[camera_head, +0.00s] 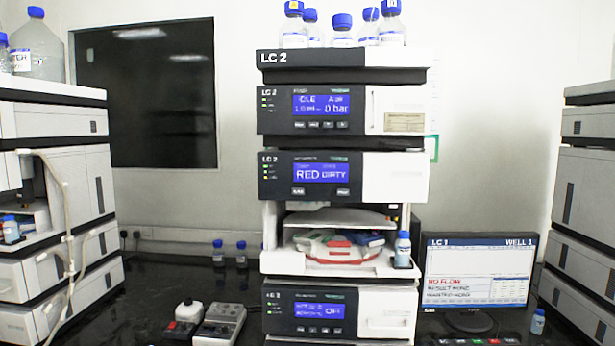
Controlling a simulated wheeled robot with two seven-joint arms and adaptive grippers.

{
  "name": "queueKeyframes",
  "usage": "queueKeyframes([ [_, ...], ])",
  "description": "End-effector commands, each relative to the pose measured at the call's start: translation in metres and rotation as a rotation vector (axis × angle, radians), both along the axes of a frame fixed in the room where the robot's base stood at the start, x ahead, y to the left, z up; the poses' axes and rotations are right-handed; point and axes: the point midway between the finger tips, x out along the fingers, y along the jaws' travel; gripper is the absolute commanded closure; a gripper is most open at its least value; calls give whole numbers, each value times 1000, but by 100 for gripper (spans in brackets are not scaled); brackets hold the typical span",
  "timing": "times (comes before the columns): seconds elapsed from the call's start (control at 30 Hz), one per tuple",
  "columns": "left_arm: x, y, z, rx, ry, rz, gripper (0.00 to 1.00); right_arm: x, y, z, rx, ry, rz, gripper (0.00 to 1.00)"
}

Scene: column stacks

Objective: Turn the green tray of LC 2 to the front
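The LC 2 stack (345,58) stands in the middle of the view. Its open sampler bay holds a round white carousel (313,250) with coloured trays. The red tray (340,254) faces the front. A green tray (301,236) shows small at the back left, partly hidden, and a blue tray (371,240) shows at the back right. The sampler display (321,175) above the bay reads RED and DIRTY. Neither of my grippers is in view.
A blue-capped bottle (403,250) stands at the bay's right edge. Two small control boxes (184,322) (220,325) sit on the dark bench, front left. A monitor (480,270) labelled LC 1 stands right. Other stacks flank both sides. Bottles (342,32) stand on top.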

Motion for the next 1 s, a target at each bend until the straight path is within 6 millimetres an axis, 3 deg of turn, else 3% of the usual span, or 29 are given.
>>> queueKeyframes([
  [0.1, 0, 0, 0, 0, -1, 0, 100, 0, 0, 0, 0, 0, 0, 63],
  [0.23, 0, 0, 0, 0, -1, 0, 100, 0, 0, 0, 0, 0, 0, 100],
  [1.0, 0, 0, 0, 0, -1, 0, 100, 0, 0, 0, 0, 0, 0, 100],
])
